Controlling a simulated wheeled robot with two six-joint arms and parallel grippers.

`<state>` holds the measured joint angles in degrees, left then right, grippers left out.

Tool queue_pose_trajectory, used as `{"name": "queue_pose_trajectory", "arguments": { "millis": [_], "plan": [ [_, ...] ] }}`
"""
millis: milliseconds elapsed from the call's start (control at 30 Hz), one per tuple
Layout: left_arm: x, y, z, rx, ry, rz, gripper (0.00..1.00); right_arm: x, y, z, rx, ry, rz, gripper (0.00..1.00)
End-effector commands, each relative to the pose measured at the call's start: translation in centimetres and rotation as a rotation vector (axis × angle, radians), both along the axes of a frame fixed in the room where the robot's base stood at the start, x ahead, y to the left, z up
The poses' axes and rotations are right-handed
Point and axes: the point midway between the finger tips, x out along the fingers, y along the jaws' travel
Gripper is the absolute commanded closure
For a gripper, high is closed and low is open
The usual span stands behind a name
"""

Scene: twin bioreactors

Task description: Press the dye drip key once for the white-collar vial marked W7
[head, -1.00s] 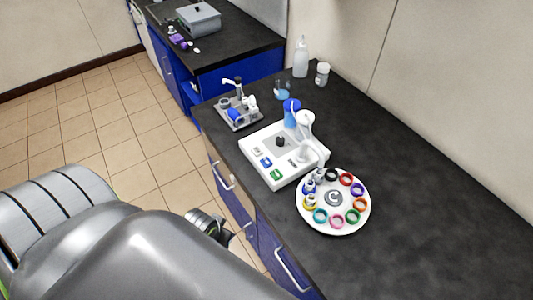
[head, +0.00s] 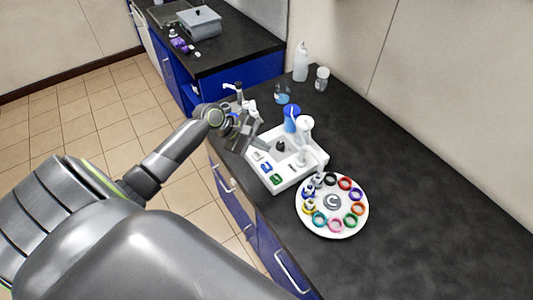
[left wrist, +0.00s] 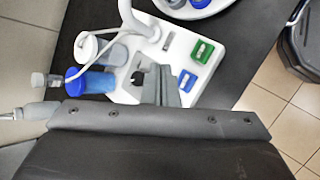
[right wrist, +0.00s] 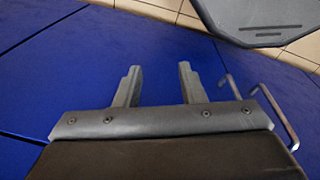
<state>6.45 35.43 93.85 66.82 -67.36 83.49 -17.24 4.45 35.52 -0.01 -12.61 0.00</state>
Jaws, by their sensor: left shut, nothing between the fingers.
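The white dye station (head: 302,174) stands on the black bench with a blue key (head: 267,169), a green key (head: 276,180) and a black knob (head: 280,147). The left wrist view shows the green key (left wrist: 203,51) and blue key (left wrist: 187,79). A white round carousel (head: 333,229) marked C carries coloured rings and a few small vials (head: 309,189) on its left side. The W7 mark is too small to read. My left gripper (head: 262,147) is shut and empty over the station's near left part, close to the keys. My right gripper (right wrist: 158,78) is open and empty.
Blue cabinets (right wrist: 70,80) face my right gripper. The bench right of the carousel is clear.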

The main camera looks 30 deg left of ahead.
Motion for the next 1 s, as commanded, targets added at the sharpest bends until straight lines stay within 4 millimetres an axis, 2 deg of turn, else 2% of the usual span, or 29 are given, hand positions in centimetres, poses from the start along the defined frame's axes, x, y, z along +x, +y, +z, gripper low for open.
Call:
{"name": "queue_pose_trajectory", "arguments": {
  "millis": [167, 633, 767, 1000],
  "plan": [
    [1.2, 0.7, 1.0, -0.06, 0.022, 0.059, 1.0, 0.0, -0.2, 0.0, -0.003, 0.0, 0.001, 0.64],
    [1.2, 0.6, 0.6, -0.061, 0.022, 0.061, 1.0, 0.0, -0.3, -0.4, -0.004, -0.001, 0.002, 0.64],
    [1.2, 0.6, 0.0, -0.061, 0.022, 0.06, 1.0, 0.1, -0.3, -1.2, -0.004, -0.001, 0.002, 0.64],
    [1.2, 0.6, -2.0, -0.06, 0.021, 0.058, 1.0, 0.1, -0.3, -3.8, -0.004, -0.001, 0.002, 0.64]
  ]
}}
